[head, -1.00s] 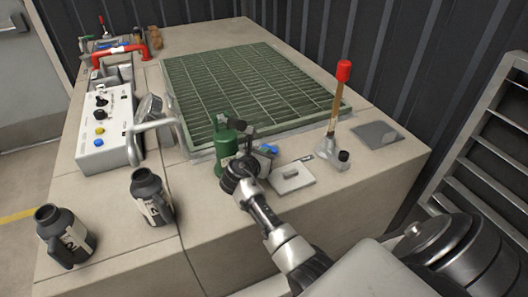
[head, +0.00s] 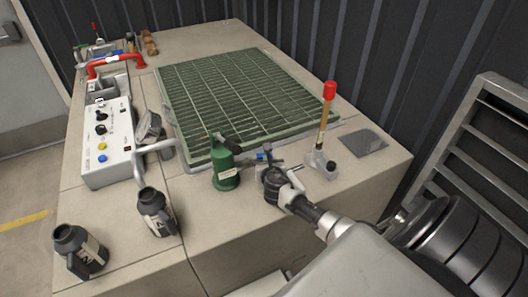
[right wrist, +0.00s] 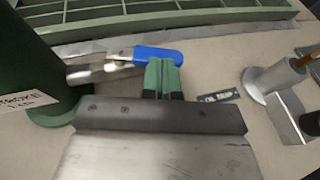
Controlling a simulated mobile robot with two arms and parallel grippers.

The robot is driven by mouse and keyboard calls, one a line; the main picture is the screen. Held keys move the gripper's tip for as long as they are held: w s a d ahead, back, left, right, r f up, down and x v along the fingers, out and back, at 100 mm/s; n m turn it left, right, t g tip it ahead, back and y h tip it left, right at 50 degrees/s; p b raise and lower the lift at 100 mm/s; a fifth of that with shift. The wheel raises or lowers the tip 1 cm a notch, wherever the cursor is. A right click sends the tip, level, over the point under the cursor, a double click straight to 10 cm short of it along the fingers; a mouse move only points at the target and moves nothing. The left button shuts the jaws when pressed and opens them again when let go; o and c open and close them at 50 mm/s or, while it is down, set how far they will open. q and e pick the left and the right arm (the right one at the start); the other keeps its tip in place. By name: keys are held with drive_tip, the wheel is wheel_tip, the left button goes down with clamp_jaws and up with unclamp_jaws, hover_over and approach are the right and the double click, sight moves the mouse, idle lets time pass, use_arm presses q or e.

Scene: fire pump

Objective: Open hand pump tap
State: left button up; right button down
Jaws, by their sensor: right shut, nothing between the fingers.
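The tap's blue handle (right wrist: 157,55) lies in front of my right gripper (right wrist: 163,82) in the right wrist view, on a metal stem beside a green cylinder. The green fingertips are together and empty, right at the handle's near edge; whether they touch it I cannot tell. In the head view a bit of the blue handle (head: 262,156) shows just behind my right gripper (head: 268,168), which hides the rest. The hand pump (head: 322,163), with a wooden lever and red grip, stands to the right. My left gripper is not in view.
A green canister (head: 225,168) stands close left of my right gripper. A green grating (head: 235,95) lies behind. Two dark jugs (head: 155,212) and a white control box (head: 107,145) are at left. A grey plate (head: 364,142) lies right of the pump.

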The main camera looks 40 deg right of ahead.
drive_tip(key=n+y, duration=0.1)
drive_tip(key=d+n+t+y, duration=0.1)
drive_tip(key=y, duration=0.1)
drive_tip(key=shift+w+d+f+n, duration=0.1)
drive_tip(key=shift+w+n, duration=0.2)
drive_tip(key=shift+w, duration=0.05)
drive_tip(key=shift+w+d, duration=0.25)
drive_tip(key=shift+d, duration=0.05)
